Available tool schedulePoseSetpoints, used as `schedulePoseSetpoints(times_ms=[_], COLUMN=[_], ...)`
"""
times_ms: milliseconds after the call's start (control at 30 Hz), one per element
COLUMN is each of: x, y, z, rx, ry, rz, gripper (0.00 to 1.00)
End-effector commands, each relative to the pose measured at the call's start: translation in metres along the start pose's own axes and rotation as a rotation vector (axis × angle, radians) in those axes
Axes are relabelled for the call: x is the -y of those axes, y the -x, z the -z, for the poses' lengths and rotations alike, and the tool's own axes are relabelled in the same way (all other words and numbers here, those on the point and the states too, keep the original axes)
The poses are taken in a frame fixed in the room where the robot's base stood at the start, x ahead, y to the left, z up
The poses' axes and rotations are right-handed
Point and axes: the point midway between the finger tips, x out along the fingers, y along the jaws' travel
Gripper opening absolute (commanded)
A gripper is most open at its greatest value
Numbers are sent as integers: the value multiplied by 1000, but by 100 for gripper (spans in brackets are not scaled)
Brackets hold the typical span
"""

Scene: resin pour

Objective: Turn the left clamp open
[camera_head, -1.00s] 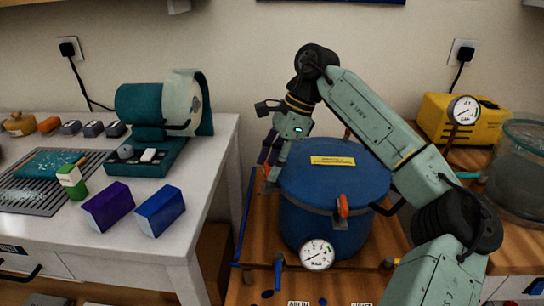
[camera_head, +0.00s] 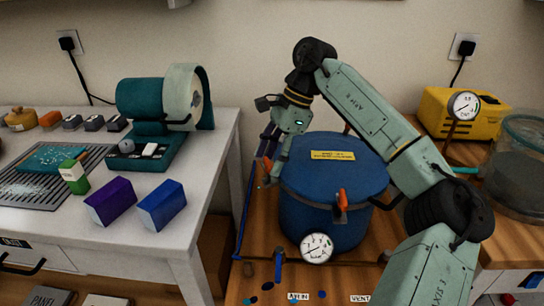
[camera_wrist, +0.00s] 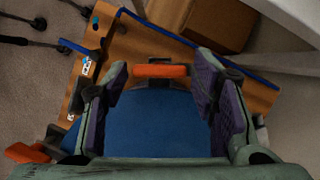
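The blue pot (camera_head: 325,215) stands on the wooden bench, its lid on with a yellow label. The left clamp's orange handle (camera_head: 267,165) is at the pot's left side, partly hidden by my gripper. In the wrist view this orange handle (camera_wrist: 160,71) lies crosswise between my fingers, beyond the edge of the blue lid (camera_wrist: 155,125). My gripper (camera_wrist: 160,95) is open, one finger on each side of the handle, with a visible gap on the right. I cannot tell whether the left finger touches it. The front clamp's orange handle (camera_head: 342,199) stands upright.
A pressure gauge (camera_head: 316,248) and a blue-handled valve (camera_head: 278,265) are at the pot's front. A blue rail (camera_head: 247,205) runs along the bench's left edge. A yellow machine (camera_head: 440,117) and a clear container (camera_head: 518,165) stand at the right. The white table (camera_head: 215,170) is at the left.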

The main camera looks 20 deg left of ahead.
Motion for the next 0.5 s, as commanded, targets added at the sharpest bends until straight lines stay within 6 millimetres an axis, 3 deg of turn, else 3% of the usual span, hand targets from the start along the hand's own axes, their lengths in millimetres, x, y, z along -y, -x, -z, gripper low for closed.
schedulePoseSetpoints(times_ms=[100, 500], x=[0, 0], y=[0, 7], z=[0, 0], rx=[0, -1], ry=[-1, -2], rz=[-1, 0], gripper=[63, 63])
